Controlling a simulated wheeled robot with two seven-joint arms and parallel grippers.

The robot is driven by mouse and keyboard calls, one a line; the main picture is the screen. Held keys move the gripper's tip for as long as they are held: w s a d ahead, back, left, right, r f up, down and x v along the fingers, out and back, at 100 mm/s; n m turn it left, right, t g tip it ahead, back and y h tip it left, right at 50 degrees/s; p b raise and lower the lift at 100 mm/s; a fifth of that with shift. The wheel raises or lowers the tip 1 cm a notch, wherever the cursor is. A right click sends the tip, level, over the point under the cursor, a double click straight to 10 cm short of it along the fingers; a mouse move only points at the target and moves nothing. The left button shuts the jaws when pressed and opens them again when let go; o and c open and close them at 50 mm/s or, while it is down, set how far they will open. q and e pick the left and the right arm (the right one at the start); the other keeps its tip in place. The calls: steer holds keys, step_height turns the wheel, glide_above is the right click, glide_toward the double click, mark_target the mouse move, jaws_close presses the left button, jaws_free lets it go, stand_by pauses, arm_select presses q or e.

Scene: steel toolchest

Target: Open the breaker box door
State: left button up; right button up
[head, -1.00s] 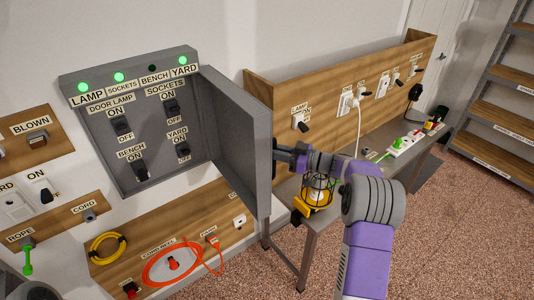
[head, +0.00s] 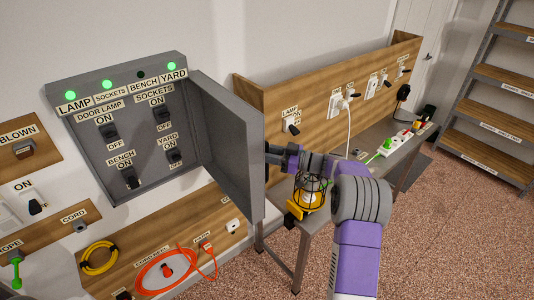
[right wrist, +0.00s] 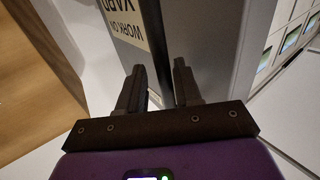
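The grey breaker box (head: 130,150) is on the wall at the left in the head view, with labelled switches inside. Its door (head: 228,145) is hinged on the right side and stands wide open, sticking out into the room. My right gripper (head: 272,152) is at the outer side of the door near its free edge, and the door partly hides its fingertips. In the right wrist view, the two fingers of my right gripper (right wrist: 158,85) are apart, close to a grey panel (right wrist: 210,45) with an upside-down label. Contact is unclear. My left gripper is not in view.
A bench (head: 290,225) with a caged lamp (head: 308,195) and a power strip (head: 398,146) stands right of the door, under my right arm. An orange cord (head: 160,272) and a yellow coil (head: 98,255) hang below the box. Open floor lies at the right.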

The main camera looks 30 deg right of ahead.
steer(key=shift+s+d, duration=0.1)
steer(key=shift+d, duration=0.05)
steer(key=v, duration=0.7)
steer(key=shift+s+d+b, duration=0.15)
steer(key=shift+s+b, duration=0.05)
steer(key=shift+b, duration=0.1)
